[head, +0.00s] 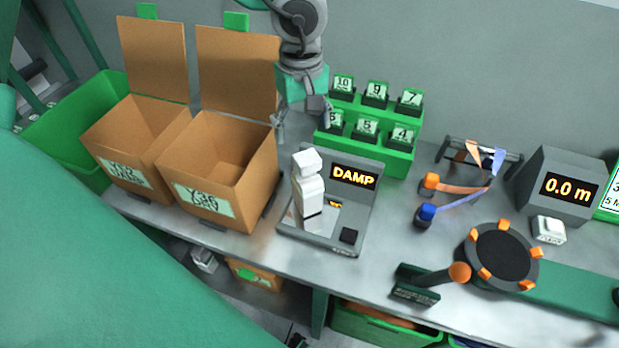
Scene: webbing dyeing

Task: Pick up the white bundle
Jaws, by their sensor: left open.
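The white bundle (309,192) stands upright on a grey tester (318,243) whose display reads DAMP. It looks like stacked white folds with a dark band near its lower part. My left gripper (303,122) is open and empty, pointing down behind and above the bundle, apart from it. Its fingers are spread between the right cardboard box and the green card rack. My right gripper is not in view.
Two open cardboard boxes (222,178) stand left of the tester, lids raised. A green rack (368,150) of numbered cards stands behind it. Right are a webbing stand (455,145), a round dark reel (503,255) with orange pegs and a meter (560,185) reading 0.0 m.

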